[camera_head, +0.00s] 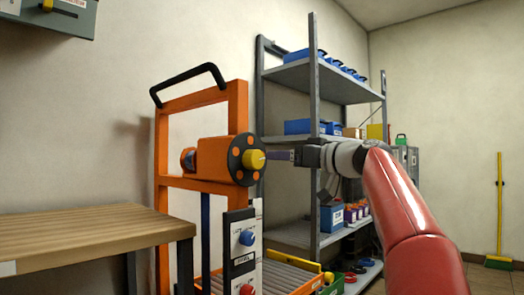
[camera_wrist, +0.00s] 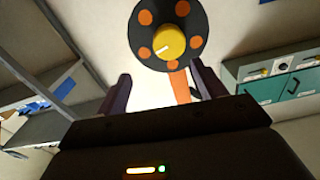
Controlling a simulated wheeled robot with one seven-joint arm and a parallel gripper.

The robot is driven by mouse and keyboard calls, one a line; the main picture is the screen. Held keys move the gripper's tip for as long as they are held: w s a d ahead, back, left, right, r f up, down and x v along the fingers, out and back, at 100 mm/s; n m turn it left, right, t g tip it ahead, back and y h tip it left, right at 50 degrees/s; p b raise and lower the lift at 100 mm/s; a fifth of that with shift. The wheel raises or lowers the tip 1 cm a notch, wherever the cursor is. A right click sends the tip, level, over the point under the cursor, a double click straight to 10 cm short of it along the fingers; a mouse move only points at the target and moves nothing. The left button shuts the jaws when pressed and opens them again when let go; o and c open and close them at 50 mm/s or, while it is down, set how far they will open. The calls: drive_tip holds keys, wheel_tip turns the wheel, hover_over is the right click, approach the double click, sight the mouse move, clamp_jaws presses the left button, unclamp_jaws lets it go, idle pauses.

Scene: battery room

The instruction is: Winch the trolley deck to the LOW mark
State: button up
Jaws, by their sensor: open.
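The trolley (camera_head: 236,100) has an upright orange frame with a black handle at its top. Its orange winch housing (camera_head: 212,158) carries a black disc (camera_head: 240,143) with orange spots and a yellow hub knob (camera_head: 254,160). In the wrist view the knob (camera_wrist: 170,42) has a white line and lies ahead of the fingers. My gripper (camera_head: 270,156) is open beside the knob, fingers pointing at it; its empty fingers also show in the wrist view (camera_wrist: 163,85). A roller deck (camera_head: 285,276) shows low behind a panel, partly hidden. I cannot make out a LOW mark.
A panel (camera_head: 240,262) with blue and red knobs stands before the trolley. A wooden bench (camera_head: 90,232) is at left. A grey shelf (camera_head: 292,75) with blue boxes stands behind my arm. A yellow broom (camera_head: 499,215) leans at far right.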

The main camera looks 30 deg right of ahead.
sight(258, 161)
drive_tip(key=shift+m, duration=0.8)
drive_tip(key=p+x, duration=0.1)
drive_tip(key=x, duration=0.1)
drive_tip(key=a+p+x, duration=0.1)
drive_tip(key=p+x, duration=0.1)
drive_tip(key=x, duration=0.1)
drive_tip(key=p+x, duration=0.1)
drive_tip(key=x, duration=0.2)
drive_tip(key=shift+s+a+f+p, duration=0.25)
drive_tip(key=shift+a+f+p, duration=0.05)
drive_tip(key=shift+a+p, duration=0.05)
drive_tip(key=shift+w+a+f, duration=0.15)
drive_tip(key=shift+w+a, duration=0.05)
drive_tip(key=shift+w, duration=0.4)
drive_tip(key=c, duration=1)
drive_tip(key=shift+f, duration=0.15)
